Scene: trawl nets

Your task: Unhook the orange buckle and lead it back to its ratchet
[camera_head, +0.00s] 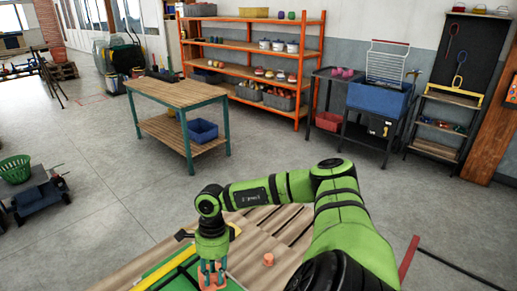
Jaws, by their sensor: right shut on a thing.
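My right gripper (212,272) points down at the bottom edge of the view, over the near end of the wooden slatted surface. It is shut on an orange piece that looks like the orange buckle (213,283), at its fingertips. The lower part of the buckle is cut off or hidden, and I cannot tell whether it is hooked on anything. A yellow strap or bar (172,274) runs slantwise over a green surface (153,279) just left of the gripper. I cannot make out the ratchet. My left gripper is not in view.
A small orange-brown peg (268,259) stands on the wooden slats (285,226) right of the gripper. Beyond is open grey floor, with a wooden workbench (180,93), an orange shelf rack (300,70) and a blue bin (380,98) farther back.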

